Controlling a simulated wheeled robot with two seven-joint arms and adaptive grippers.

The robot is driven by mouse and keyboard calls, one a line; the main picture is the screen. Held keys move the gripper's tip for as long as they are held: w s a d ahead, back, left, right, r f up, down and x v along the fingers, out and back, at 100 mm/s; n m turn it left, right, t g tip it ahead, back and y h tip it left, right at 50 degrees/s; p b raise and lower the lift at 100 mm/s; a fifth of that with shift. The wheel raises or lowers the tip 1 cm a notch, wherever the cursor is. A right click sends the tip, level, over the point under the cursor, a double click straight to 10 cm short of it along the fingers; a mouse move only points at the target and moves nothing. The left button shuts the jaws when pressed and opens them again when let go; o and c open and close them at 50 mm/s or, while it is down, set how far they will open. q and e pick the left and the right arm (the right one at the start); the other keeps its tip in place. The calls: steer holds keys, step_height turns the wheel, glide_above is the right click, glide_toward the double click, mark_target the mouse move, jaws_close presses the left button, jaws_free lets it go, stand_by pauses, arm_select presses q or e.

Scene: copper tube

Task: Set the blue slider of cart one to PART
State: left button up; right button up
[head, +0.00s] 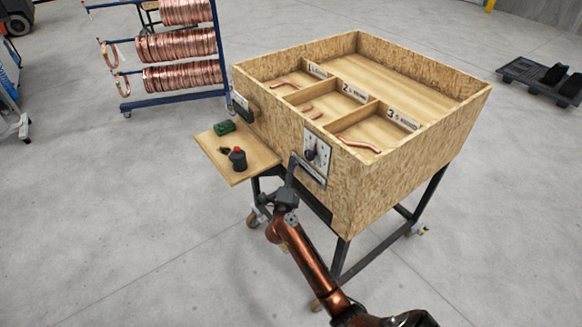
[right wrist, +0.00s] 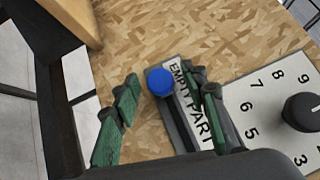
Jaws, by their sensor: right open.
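The cart (head: 362,190) is an open-topped wooden box on dark legs. In the right wrist view the blue slider (right wrist: 160,82) is a round knob at the EMPTY end of a dark track. A white label (right wrist: 193,103) beside the track reads EMPTY and PART. My right gripper (right wrist: 164,88) is open, one green finger on each side of the knob in the picture. I cannot tell if they touch it. In the head view my right gripper (head: 293,165) is at the cart's front panel and hides the slider. My left gripper is not in view.
A numbered dial (right wrist: 250,108) with a black knob (right wrist: 301,112) is close beside my right finger. Copper tubes lie in the box's compartments. A coil rack (head: 180,102) stands behind.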

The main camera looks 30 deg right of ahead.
steer(key=shift+w+d+r, duration=0.1)
steer(key=shift+w+d, duration=0.35)
steer(key=shift+w, duration=0.05)
steer(key=shift+c, duration=0.7)
jaws_close()
